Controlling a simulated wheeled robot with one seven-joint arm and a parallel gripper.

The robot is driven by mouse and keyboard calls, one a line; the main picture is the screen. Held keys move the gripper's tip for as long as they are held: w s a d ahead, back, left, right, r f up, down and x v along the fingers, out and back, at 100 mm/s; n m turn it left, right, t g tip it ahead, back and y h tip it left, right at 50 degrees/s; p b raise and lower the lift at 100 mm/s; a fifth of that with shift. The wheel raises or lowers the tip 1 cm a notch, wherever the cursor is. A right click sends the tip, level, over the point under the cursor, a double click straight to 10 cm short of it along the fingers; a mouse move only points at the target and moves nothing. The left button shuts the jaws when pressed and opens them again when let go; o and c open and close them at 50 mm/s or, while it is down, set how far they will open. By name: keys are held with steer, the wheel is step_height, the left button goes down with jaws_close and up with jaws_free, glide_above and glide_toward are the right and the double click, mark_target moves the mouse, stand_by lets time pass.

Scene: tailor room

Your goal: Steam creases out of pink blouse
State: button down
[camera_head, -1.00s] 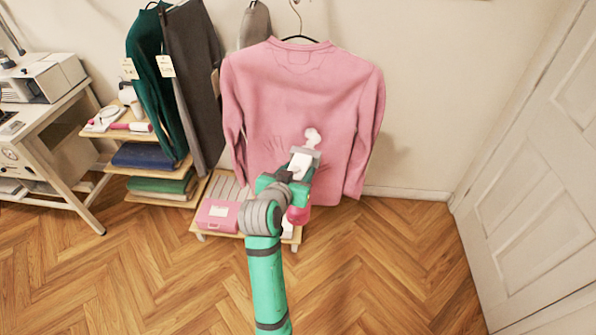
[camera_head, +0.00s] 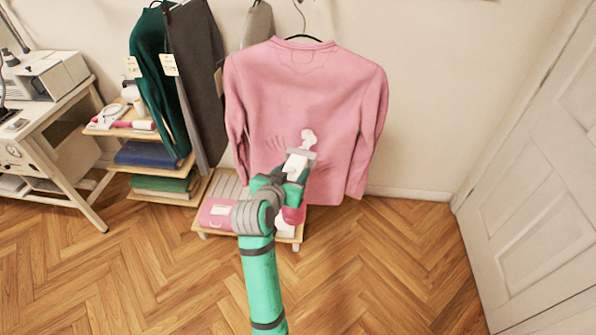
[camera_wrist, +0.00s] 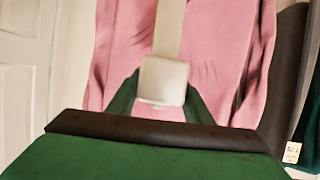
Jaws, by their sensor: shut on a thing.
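The pink blouse (camera_head: 325,85) hangs on a dark hanger against the wall and fills much of the wrist view (camera_wrist: 120,60). Faint creases (camera_head: 273,143) show on its lower left-middle part. In the wrist view the pale steamer (camera_wrist: 163,80) stands between my gripper's fingers and the blouse. Whether it touches the cloth I cannot tell.
A dark green garment (camera_head: 155,75) and grey trousers (camera_head: 196,80) hang left of the blouse. A low wooden rack (camera_head: 283,238) with a pink box (camera_head: 217,212) stands below. Shelves and a sewing table are at left, a white door (camera_head: 530,180) at right. Floor in front is clear.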

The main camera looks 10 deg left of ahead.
steer(key=a+f, duration=0.4)
steer(key=a, duration=0.6)
stand_by(1.2)
steer(key=shift+f, duration=0.15)
steer(key=shift+w+d, duration=0.1)
stand_by(2.8)
